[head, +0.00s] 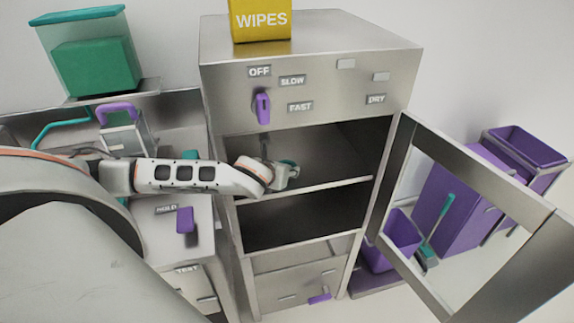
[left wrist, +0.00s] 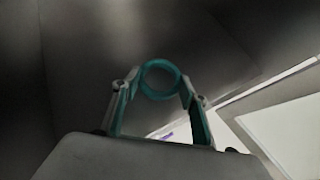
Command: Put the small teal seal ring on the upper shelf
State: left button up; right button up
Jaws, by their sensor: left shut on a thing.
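The small teal seal ring (left wrist: 160,94) shows in the left wrist view, held between the fingertips of my left gripper (left wrist: 160,88). In the head view my left gripper (head: 288,173) reaches in from the left, inside the upper compartment of the steel cabinet, just above the upper shelf (head: 335,186). A bit of teal shows at its tip, but I cannot tell there whether it is ring or finger. Whether the ring touches the shelf cannot be told. My right gripper is not in view.
The cabinet door (head: 470,225) stands open to the right. A purple knob (head: 263,107) sits on the panel above the opening. A yellow wipes box (head: 261,20) stands on top. The upper shelf's right part is clear. Purple bins (head: 527,145) stand at the right.

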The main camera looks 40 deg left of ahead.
aim_at(289, 163)
pick_arm(q)
jog(key=shift+w+a, duration=0.1)
jog(key=shift+w, duration=0.3)
jog(key=w, duration=0.1)
jog(key=w+f, duration=0.1)
jog(key=shift+w+a, duration=0.35)
jog(key=shift+f, duration=0.2)
jog(key=shift+f, duration=0.15)
jog(key=o, duration=1)
